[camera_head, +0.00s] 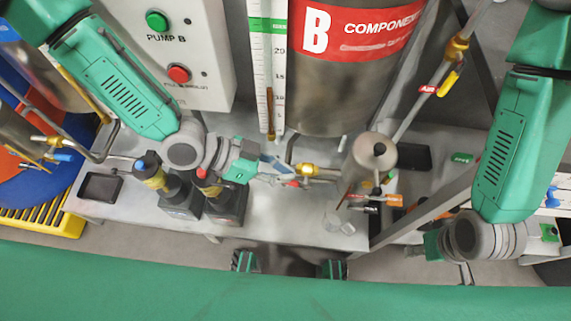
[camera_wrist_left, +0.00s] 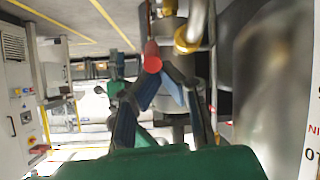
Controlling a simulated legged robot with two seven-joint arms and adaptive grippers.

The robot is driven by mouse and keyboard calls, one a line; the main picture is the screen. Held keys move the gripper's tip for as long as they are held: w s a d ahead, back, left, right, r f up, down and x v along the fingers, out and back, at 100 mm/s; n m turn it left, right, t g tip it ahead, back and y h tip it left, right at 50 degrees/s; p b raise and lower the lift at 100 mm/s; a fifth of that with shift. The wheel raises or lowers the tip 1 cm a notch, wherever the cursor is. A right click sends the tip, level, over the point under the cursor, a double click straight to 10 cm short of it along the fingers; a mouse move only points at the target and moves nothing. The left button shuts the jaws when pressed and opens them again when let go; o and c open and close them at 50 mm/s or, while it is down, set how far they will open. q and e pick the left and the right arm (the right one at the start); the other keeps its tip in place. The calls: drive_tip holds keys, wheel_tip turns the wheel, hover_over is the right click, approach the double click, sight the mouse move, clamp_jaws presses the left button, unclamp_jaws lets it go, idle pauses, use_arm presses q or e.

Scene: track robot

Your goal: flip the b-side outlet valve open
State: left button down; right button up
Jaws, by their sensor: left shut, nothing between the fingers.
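The steel tank labelled B (camera_head: 335,100) stands at the back centre. A brass valve fitting (camera_head: 308,170) sits on the pipe in front of its base. A small red handle (camera_head: 294,184) shows beside the brass. My left gripper (camera_head: 280,175) reaches in from the left with its tips close to this handle. In the left wrist view, the rounded red handle end (camera_wrist_left: 152,57) appears just beyond the tips of my left gripper (camera_wrist_left: 160,85), which is shut and empty. Contact cannot be told. My right gripper (camera_head: 432,246) is at the lower right, with its fingers mostly hidden.
Two dark pumps (camera_head: 226,202) stand under my left forearm. A steel cylinder (camera_head: 375,158) stands right of the valve. A pipe with a yellow-handled valve (camera_head: 450,80) rises at the right. The pump control box (camera_head: 180,50) is at the back left. The front bench top is partly clear.

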use_arm(q)
drive_tip(key=shift+x, duration=1)
drive_tip(key=shift+s+a, duration=0.1)
drive_tip(key=a, duration=0.2)
drive_tip(key=shift+a+f, duration=0.2)
drive_tip(key=shift+a, duration=0.1)
drive_tip(key=d, duration=0.3)
drive_tip(key=shift+d+f+b, duration=0.2)
drive_tip(key=shift+d+b, duration=0.1)
drive_tip(key=shift+a, duration=1.05)
drive_tip(key=v, duration=1.1)
drive_tip(key=shift+d+r, duration=0.2)
use_arm(e)
drive_tip(key=shift+d+f, duration=0.35)
drive_tip(key=shift+d, duration=0.2)
drive_tip(key=shift+d+f, duration=0.3)
drive_tip(key=shift+d, duration=0.2)
